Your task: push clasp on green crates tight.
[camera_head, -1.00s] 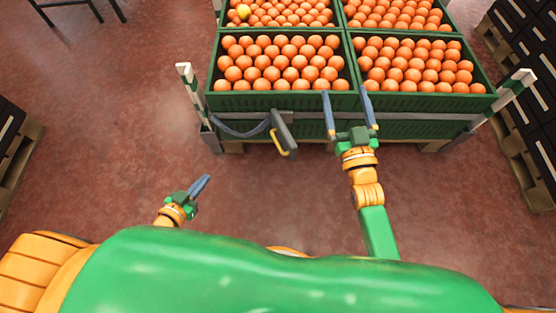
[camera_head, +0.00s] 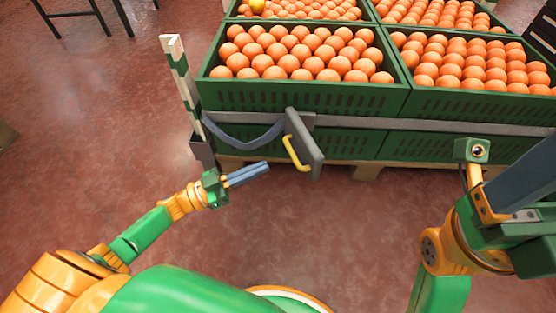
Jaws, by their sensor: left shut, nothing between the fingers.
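The clasp (camera_head: 309,143) is a grey plate with a yellow handle (camera_head: 297,154). It hangs tilted at the front of the green crates (camera_head: 290,97), where the grey strap (camera_head: 400,124) runs across them. A slack dark-blue stretch of strap (camera_head: 243,144) runs from the clasp to the left post. My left gripper (camera_head: 267,167) is shut and empty, just left of the handle and slightly lower, apart from it. My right gripper (camera_head: 525,180) is large and close at the right edge, partly cut off. I see one blue finger clearly, so its opening is unclear.
The crates full of oranges stand on a wooden pallet (camera_head: 368,172). A white and green post (camera_head: 182,75) rises at their left front corner. Metal-legged furniture (camera_head: 85,14) stands at the top left. The red floor left of the crates is clear.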

